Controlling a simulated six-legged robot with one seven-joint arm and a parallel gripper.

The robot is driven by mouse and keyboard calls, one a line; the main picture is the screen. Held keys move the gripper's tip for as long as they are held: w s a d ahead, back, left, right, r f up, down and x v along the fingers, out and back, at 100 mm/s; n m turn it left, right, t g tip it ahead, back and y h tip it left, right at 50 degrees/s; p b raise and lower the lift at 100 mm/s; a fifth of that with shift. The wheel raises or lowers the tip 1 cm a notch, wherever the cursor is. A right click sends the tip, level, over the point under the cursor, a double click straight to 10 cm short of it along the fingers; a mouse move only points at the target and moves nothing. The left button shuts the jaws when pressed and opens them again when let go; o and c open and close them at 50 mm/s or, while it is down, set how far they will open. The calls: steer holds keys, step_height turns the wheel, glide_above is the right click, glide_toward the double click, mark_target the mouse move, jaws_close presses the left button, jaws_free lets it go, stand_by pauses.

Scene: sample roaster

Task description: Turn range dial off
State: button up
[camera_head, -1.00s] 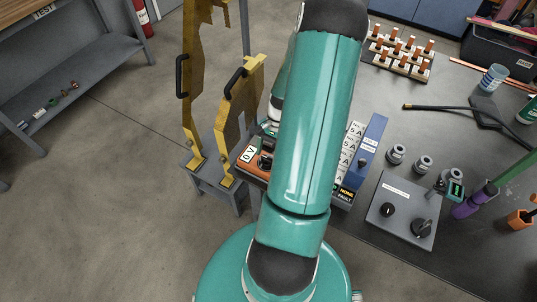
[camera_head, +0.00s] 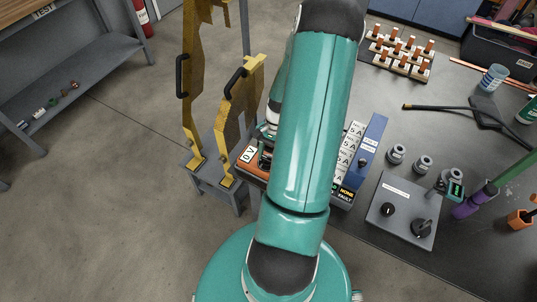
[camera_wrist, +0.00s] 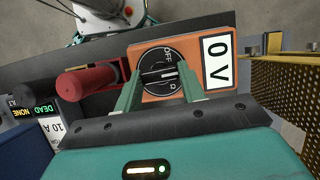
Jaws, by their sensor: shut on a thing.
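The range dial (camera_wrist: 155,66) is a round black knob on an orange meter (camera_wrist: 204,89) in the wrist view. It has OFF lettered on its upper side and an ohm sign on its lower side. A white pointer line on the knob lies roughly sideways, not at OFF. The meter's white label reads 0 V. My gripper (camera_wrist: 160,80) has its green fingers on either side of the knob and is shut on it. In the head view the meter (camera_head: 246,171) shows left of my arm, which hides most of the dial.
A red cylinder (camera_wrist: 88,80) lies close left of the meter. A yellow perforated guard (camera_wrist: 278,88) stands close on its right; it also shows in the head view (camera_head: 235,110). A blue box (camera_head: 371,145) and a grey control box (camera_head: 403,212) stand right of my arm.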

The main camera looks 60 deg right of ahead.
steer(key=shift+n, duration=0.3)
steer(key=n+g, duration=0.1)
steer(key=n, duration=0.1)
steer(key=n+g, duration=0.1)
steer(key=n, duration=0.2)
steer(key=shift+w+a+h, duration=0.1)
steer(key=shift+w+h, duration=0.1)
steer(key=shift+h, duration=0.2)
steer(key=n, duration=0.3)
steer(key=n+g+h, duration=0.1)
steer(key=n, duration=0.1)
steer(key=shift+a+n+g+h, duration=0.1)
steer(key=shift+n+g+h, duration=0.2)
steer(key=shift+n, duration=0.1)
steer(key=o, duration=1)
steer(key=v, duration=1.4)
steer(key=shift+a, duration=0.1)
